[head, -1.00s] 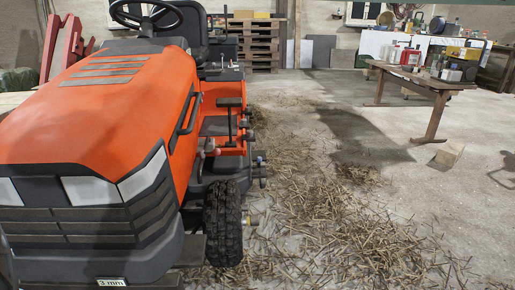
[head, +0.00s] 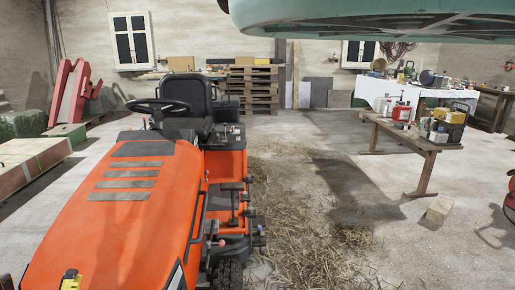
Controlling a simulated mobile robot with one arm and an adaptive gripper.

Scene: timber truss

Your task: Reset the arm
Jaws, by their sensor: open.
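My gripper is not in view in the head view, and no fingertips show. What it holds, if anything, cannot be seen. A large pale teal, rounded shape (head: 370,22) hangs across the top right of the head view, close to the camera. I cannot tell what it is.
An orange tractor (head: 120,205) fills the lower left. A wooden bench (head: 400,133) with cans and tools stands at right, a wood block (head: 440,208) near its leg. Pallets (head: 252,90) stand at the back. Straw (head: 300,215) covers the middle floor. Timber (head: 30,165) lies left.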

